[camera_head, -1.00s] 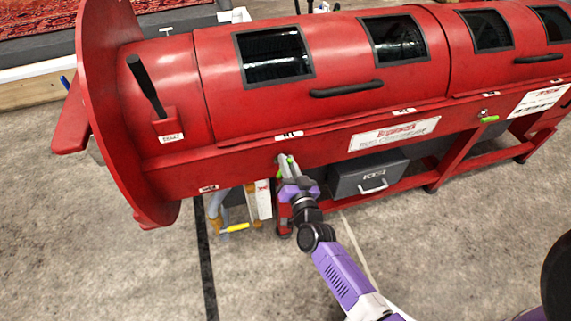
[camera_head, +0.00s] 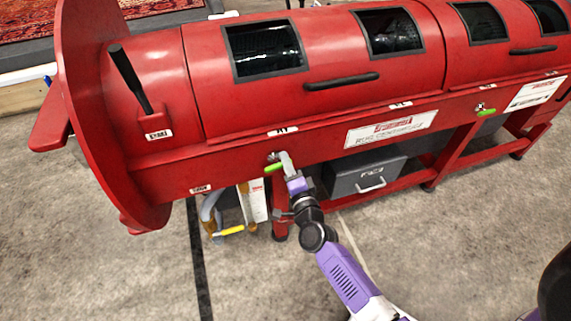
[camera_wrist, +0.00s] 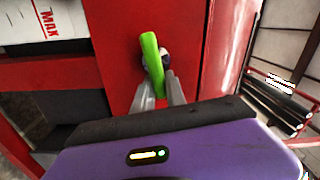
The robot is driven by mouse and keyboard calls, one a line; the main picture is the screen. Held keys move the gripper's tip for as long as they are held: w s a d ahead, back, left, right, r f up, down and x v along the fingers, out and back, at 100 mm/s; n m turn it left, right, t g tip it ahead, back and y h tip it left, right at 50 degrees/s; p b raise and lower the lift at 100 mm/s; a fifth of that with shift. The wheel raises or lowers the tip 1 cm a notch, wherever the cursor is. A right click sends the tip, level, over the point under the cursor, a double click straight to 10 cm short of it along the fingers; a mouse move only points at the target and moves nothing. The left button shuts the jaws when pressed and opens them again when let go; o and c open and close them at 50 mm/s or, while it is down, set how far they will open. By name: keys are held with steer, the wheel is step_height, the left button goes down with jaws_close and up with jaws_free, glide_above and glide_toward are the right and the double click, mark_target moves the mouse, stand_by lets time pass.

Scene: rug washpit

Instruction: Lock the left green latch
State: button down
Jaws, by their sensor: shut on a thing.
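The left green latch (camera_head: 274,168) sits on the front beam of the red drum machine (camera_head: 130,85). In the head view it lies close to level, pointing left from its mount. In the wrist view the green latch (camera_wrist: 149,62) rises from between my fingertips, over a round metal mount on the red panel. My gripper (camera_head: 284,162) is at the latch; in the wrist view my gripper (camera_wrist: 161,88) is shut on the latch's near end. A second green latch (camera_head: 487,113) is on the beam farther right, apart from my gripper.
A grey box (camera_head: 364,178) stands on the lower frame behind my arm. A yellow-handled valve (camera_head: 231,231) and pipes hang below the beam at left. A black lever (camera_head: 130,78) rises from the drum's left end. The concrete floor in front is open.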

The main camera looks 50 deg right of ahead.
steer(key=shift+f+m+b, duration=0.3)
steer(key=shift+m+b, duration=0.1)
steer(key=shift+m, duration=0.7)
steer(key=c, duration=1.4)
jaws_free()
steer(key=shift+o, duration=0.2)
steer(key=shift+s, duration=0.1)
steer(key=v, duration=0.7)
steer(key=shift+s+a, duration=0.2)
steer(key=shift+s, duration=0.05)
